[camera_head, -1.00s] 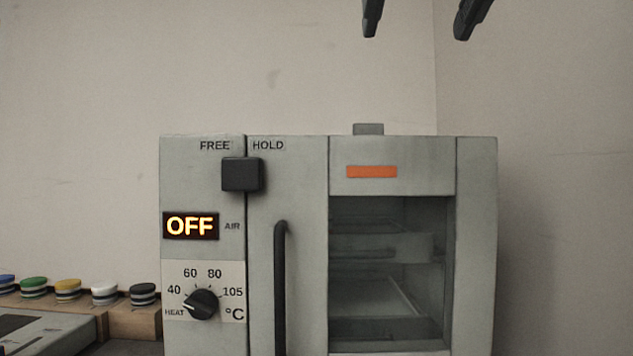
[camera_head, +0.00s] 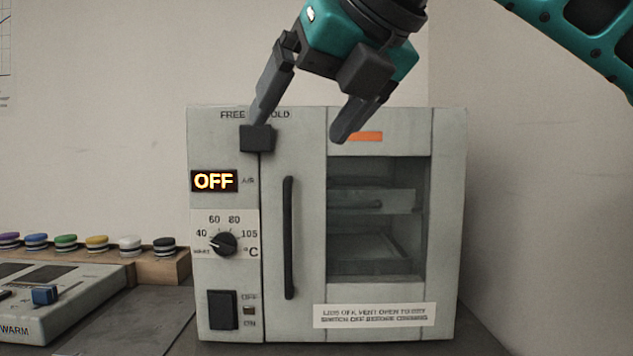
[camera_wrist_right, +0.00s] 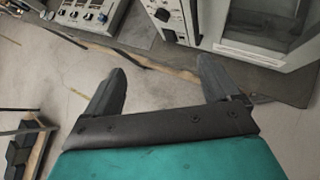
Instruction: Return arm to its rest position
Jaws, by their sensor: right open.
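My right gripper (camera_head: 301,127) comes in from the upper right in the head view, teal with dark fingers. Its fingers are spread apart with nothing between them. In this view they overlap the top front of a grey oven-like cabinet (camera_head: 225,125); one fingertip appears just above the black slider knob (camera_head: 256,139). I cannot tell whether it touches the knob. In the right wrist view the open fingers (camera_wrist_right: 161,85) point toward the floor and the bench edge, with the cabinet (camera_wrist_right: 265,48) beyond. My left gripper is not in view.
The cabinet's lit display (camera_head: 214,181) reads OFF. It has a dial (camera_head: 223,243), a vertical door handle (camera_head: 289,238) and a rocker switch (camera_head: 222,309). At left are a control panel (camera_head: 75,302) and a wooden rack (camera_head: 150,268) of coloured caps.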

